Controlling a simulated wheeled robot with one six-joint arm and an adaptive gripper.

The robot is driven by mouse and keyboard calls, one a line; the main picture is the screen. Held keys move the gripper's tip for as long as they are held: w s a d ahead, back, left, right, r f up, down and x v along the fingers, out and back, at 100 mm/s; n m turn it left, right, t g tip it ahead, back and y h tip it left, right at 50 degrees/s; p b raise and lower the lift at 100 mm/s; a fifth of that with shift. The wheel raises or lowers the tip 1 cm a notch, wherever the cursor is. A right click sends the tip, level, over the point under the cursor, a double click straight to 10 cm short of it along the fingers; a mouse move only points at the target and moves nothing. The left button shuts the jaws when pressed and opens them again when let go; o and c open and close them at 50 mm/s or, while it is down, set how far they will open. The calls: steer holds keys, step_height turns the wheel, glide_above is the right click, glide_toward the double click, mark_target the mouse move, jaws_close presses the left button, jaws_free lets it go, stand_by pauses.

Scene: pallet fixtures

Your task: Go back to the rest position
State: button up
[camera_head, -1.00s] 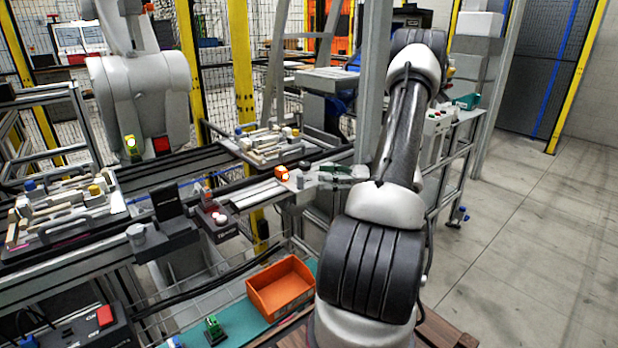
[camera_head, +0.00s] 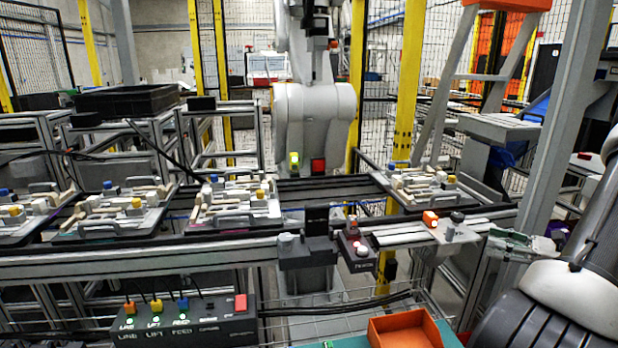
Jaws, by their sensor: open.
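My gripper cannot be made out in the head view. Only part of my arm shows at the right edge, with a dark ribbed joint, a pale joint cover and a dark link running up out of the picture. The wrist end of the arm is outside the frame or hidden.
Pallets with fixtures (camera_head: 235,222) stand along the conveyor (camera_head: 330,187). Another robot arm (camera_head: 315,110) stands behind it. A control box (camera_head: 187,325), an orange bin (camera_head: 405,330) and a red-lit button box (camera_head: 357,250) are in front. A grey post (camera_head: 565,120) rises beside my arm.

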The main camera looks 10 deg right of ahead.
steer(key=s+a+f+n+g+h, duration=0.2)
steer(key=s+a+n+g+h, duration=0.1)
steer(key=s+a+n+g, duration=0.65)
steer(key=s+a+r+n+t+h, duration=0.1)
steer(key=s+a+r+n+h, duration=0.2)
steer(key=a+r+n+h, duration=0.2)
steer(key=s+a+r+n+t+h, duration=0.1)
steer(key=s+a+r+n+h, duration=0.2)
steer(key=a+r+n, duration=0.4)
step_height(320, 180, up, 9)
steer(key=n+h, duration=0.1)
steer(key=n, duration=0.3)
steer(key=shift+s+a+n+h, duration=0.15)
steer(key=shift+a+n+h, duration=0.1)
steer(key=shift+n+h, duration=0.15)
